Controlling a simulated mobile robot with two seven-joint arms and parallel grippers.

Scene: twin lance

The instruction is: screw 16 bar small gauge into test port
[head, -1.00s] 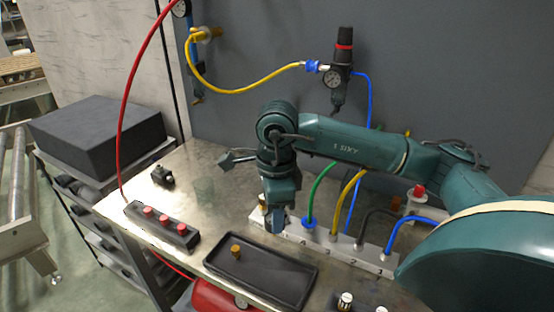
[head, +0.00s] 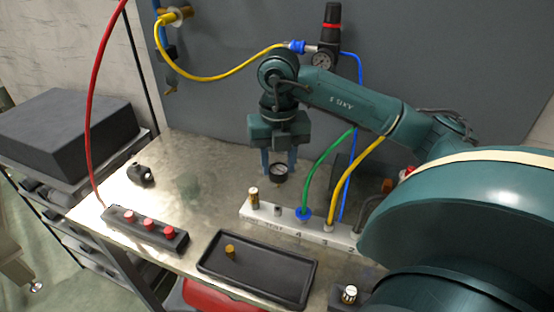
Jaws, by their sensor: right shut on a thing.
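My right gripper (head: 279,166) points down with its two blue fingers on either side of a small dark round gauge (head: 278,174), and it is shut on the gauge. The gauge hangs above the white manifold block (head: 259,220), apart from it. The test port (head: 277,209) is a small fitting on top of the block, above the printed word TEST and below the gauge in the picture. A brass fitting (head: 254,198) stands left of the port, and a green hose with a blue collar (head: 304,214) is on its right. My left gripper is not in view.
A black tray (head: 212,268) with a brass piece (head: 231,252) lies in front of the block. A strip with red buttons (head: 147,228) is at the left. A regulator (head: 329,42) is on the wall behind. The metal tabletop (head: 205,185) left of the block is mostly clear.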

